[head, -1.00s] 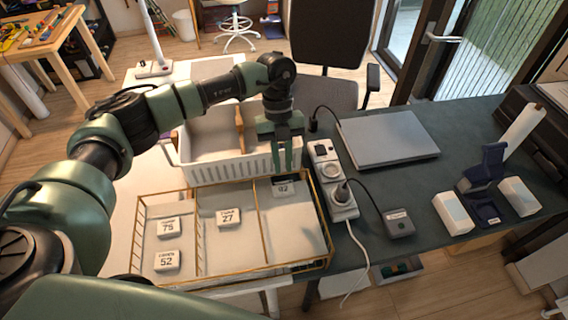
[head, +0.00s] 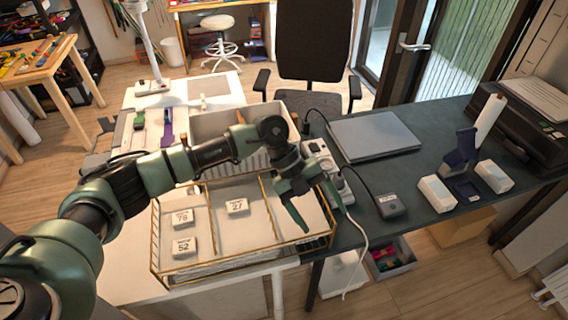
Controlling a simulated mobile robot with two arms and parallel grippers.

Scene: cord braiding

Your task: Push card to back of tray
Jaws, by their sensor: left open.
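A gold wire tray (head: 222,242) with three compartments lies at the table's left part. A small white card block marked 27 (head: 237,206) sits in the middle compartment. Blocks that look marked 75 (head: 182,217) and 52 (head: 184,246) sit in the left compartment, one behind the other. My left gripper (head: 322,218) is over the right compartment, its fingers spread wide and pointing down toward the front right, with nothing seen between them. The card seen earlier at the back of the right compartment is hidden behind my gripper. My right gripper is not in view.
A white bin (head: 212,121) stands behind the tray, partly covered by my arm. A power strip (head: 328,165) with cables runs close along the tray's right side. A closed laptop (head: 374,136) and a small grey box (head: 391,206) lie further right.

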